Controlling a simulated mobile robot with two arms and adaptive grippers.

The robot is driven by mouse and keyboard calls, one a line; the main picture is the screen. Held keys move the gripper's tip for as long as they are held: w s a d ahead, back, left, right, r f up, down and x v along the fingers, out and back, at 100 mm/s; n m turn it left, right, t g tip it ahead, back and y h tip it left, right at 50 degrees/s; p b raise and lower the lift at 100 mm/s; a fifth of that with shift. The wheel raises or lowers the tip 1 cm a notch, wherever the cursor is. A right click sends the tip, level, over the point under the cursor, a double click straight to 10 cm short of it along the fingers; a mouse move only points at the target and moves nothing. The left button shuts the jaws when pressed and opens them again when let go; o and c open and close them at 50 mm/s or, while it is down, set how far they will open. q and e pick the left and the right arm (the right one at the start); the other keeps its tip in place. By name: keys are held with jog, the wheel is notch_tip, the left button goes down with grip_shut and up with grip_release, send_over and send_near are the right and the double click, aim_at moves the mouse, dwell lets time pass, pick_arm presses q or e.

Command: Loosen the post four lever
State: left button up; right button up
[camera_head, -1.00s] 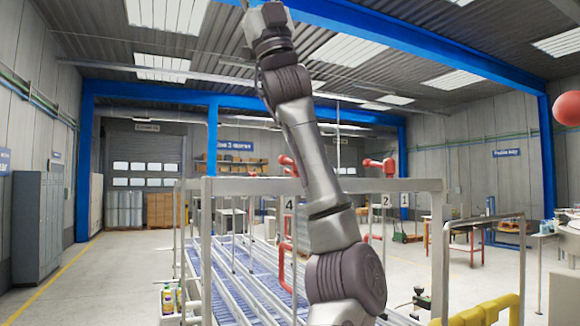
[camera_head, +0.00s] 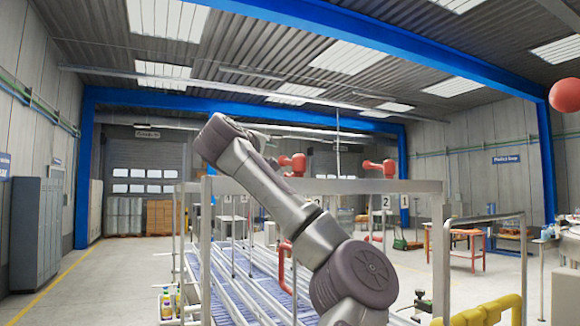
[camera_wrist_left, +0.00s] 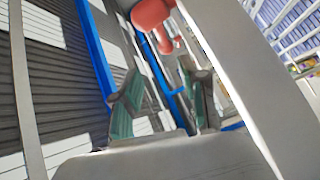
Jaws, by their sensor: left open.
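In the head view, a red lever (camera_head: 294,164) sits at the top rail of the frame, just right of my left wrist. A second red lever (camera_head: 380,167) sits farther right, above the sign marked 2. The post four sign is hidden behind my left arm. My left arm rises from the bottom and bends at upper left; its gripper is mostly hidden there. In the left wrist view my left gripper (camera_wrist_left: 165,108) has its two greenish fingers apart, with nothing held between them. A red rounded part (camera_wrist_left: 153,14) shows beyond the fingertips, apart from them. My right gripper is out of view.
The grey frame's top rail (camera_head: 410,186) crosses behind my left arm. Roller lanes (camera_head: 225,265) run below it. A red bent handle (camera_head: 282,268) stands beside my arm. Yellow padded rails (camera_head: 490,312) are at lower right. A red ball (camera_head: 565,95) hangs at the right edge.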

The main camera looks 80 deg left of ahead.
aim_at(289, 162)
pick_arm(q)
jog(key=shift+h, duration=0.4)
jog(key=p+x, duration=0.2)
jog(key=x, duration=0.2)
jog(key=p+x, duration=0.2)
jog(key=x, duration=0.2)
jog(key=p+x, duration=0.2)
jog(key=x, duration=0.2)
jog(key=shift+w+f+p, duration=0.1)
jog(key=shift+w+p, duration=0.3)
jog(key=shift+w, duration=0.15)
jog(key=shift+w+a+f, duration=0.15)
jog(key=shift+w+a, duration=0.2)
jog(key=shift+a, duration=0.15)
jog(key=shift+c, duration=0.3)
grip_shut()
